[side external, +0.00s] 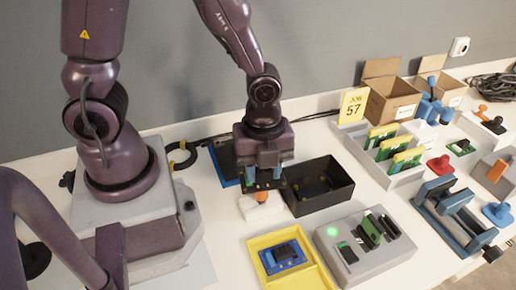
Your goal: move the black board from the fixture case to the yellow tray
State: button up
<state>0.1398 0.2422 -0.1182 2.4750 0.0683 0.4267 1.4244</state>
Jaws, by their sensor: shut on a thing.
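The yellow tray (253,243) stands in front, nearer the camera. A blue board (284,255) lies in one of its compartments, and the front compartment looks empty. The grey fixture case (385,262) is right of the tray, with a lit green lamp (332,231) and several green and black pieces in its slots.
The open black bin (325,203) stands close right of my gripper. The white block (262,208) is below it. A dark panel with a blue edge (222,165) lies behind left. A rack of green boards (407,178), cartons (393,105) and a blue clamp frame (445,215) fill the right.

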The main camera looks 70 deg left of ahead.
jog(key=shift+w+d+f+n, duration=0.1)
jog(key=shift+d+f+n, duration=0.25)
jog(key=shift+d+f, duration=2.05)
jog(key=shift+w+d+f+n, duration=0.1)
jog(key=shift+d+f+n, duration=0.5)
jog(key=shift+d, duration=3.35)
jog(key=shift+w+d+f+n, duration=0.1)
jog(key=shift+d+f, duration=1.8)
jog(key=shift+d, duration=1.25)
jog(key=shift+f, duration=1.55)
jog(key=o, duration=1.1)
jog(key=shift+c, duration=0.2)
notch_tip(320, 180, up, 13)
